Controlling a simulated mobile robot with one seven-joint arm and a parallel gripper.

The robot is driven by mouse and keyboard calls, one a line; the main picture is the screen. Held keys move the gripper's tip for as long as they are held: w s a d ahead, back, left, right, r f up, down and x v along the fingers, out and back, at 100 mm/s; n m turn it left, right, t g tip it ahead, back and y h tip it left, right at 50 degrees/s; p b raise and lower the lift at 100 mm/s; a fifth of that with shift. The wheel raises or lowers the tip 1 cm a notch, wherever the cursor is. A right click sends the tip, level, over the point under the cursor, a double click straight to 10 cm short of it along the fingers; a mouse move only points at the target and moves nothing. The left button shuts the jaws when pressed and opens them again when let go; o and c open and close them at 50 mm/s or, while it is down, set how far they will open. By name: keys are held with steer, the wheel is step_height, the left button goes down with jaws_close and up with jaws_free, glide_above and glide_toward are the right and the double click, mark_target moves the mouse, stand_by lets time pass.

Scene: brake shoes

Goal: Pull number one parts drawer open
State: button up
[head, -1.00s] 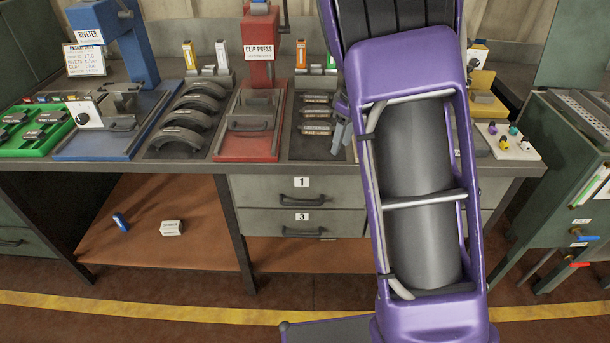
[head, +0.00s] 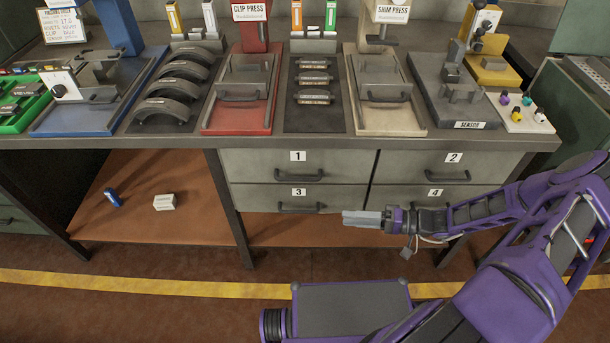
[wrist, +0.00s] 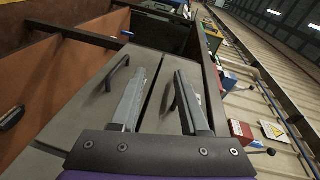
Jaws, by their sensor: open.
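The number one parts drawer (head: 255,166) is the upper left grey drawer under the bench, marked "1". It sits flush and closed. Its dark bar handle (head: 299,176) is clear of my gripper in the head view. My gripper (head: 365,218) is open and empty, pointing left, in front of and below the drawers, near drawer 4. In the wrist view my gripper's two fingers (wrist: 160,75) stand apart before the drawer fronts. One dark handle (wrist: 117,75) shows left of the fingers; another is partly hidden by the right finger. No number labels are readable there.
Drawers 2 (head: 440,160), 3 (head: 265,195) and 4 (head: 410,193) are closed around it. The bench top edge (head: 330,142) overhangs them. An open shelf (head: 140,225) to the left holds a blue item (head: 112,197) and a white box (head: 164,202).

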step_height(320, 180, up, 3)
steer(key=w+d+m+t+y, duration=0.1)
steer(key=w+d+m+t, duration=0.1)
steer(key=w+t, duration=0.15)
steer(key=t, duration=0.1)
glide_toward(299, 180)
steer(key=x, duration=0.5)
steer(key=b+x, duration=0.1)
steer(key=x, duration=0.4)
steer(key=shift+w+f, duration=0.2)
steer(key=shift+w, duration=0.05)
jaws_close()
stand_by(0.7)
